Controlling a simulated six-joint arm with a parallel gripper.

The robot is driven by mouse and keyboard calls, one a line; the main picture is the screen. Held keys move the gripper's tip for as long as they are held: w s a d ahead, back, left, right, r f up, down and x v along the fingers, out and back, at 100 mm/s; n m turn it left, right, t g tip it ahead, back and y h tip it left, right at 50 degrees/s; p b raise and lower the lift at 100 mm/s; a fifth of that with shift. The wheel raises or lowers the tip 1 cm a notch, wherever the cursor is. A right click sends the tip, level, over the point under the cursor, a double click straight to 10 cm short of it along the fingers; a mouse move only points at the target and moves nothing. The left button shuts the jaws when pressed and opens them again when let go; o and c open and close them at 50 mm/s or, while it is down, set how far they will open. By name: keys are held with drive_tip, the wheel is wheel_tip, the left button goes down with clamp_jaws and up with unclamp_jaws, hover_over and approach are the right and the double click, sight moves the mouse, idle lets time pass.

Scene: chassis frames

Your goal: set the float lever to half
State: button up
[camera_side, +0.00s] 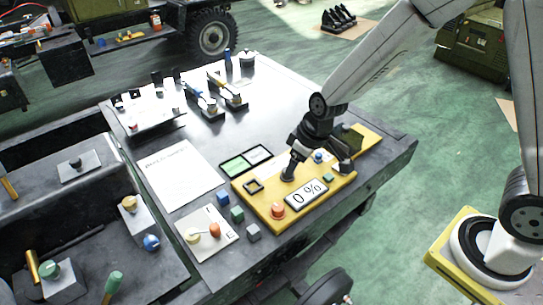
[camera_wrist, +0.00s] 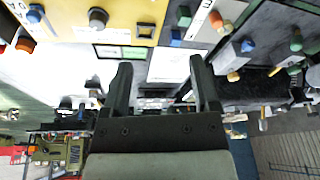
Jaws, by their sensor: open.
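A yellow board (camera_side: 262,208) lies on the grey workbench and carries a white display (camera_side: 306,195) reading "0 %". It also carries an orange-red knob (camera_side: 278,211), a square black frame (camera_side: 254,186) and small blue and green parts. A white plate (camera_side: 196,249) beside it holds a yellow knob (camera_side: 193,237) and an orange knob (camera_side: 215,230). I cannot tell which part is the float lever. My gripper (camera_side: 316,170) is above the yellow board, fingers spread and nothing between them, hiding part of the board. In the wrist view my gripper (camera_wrist: 159,75) is also open and empty.
A two-part panel with a green half (camera_side: 236,166) lies behind the board, with a white sheet (camera_side: 181,171) to its left. Blue (camera_side: 223,225), green (camera_side: 237,214) and grey (camera_side: 254,232) cubes lie near the board's left end.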

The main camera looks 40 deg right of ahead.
drive_tip(key=w+a+f+n+y, duration=0.1)
drive_tip(key=w+a+f+n, duration=0.2)
drive_tip(key=w+a+f, duration=0.5)
drive_tip(key=n, duration=0.2)
hover_over(216, 226)
drive_tip(key=s+d, duration=0.2)
wheel_tip(216, 226, down, 7)
drive_tip(key=shift+a+y, duration=0.2)
drive_tip(key=shift+y, duration=0.2)
drive_tip(key=shift+f, duration=0.2)
drive_tip(key=shift+x, duration=3.75)
drive_tip(key=shift+w, duration=0.15)
clamp_jaws()
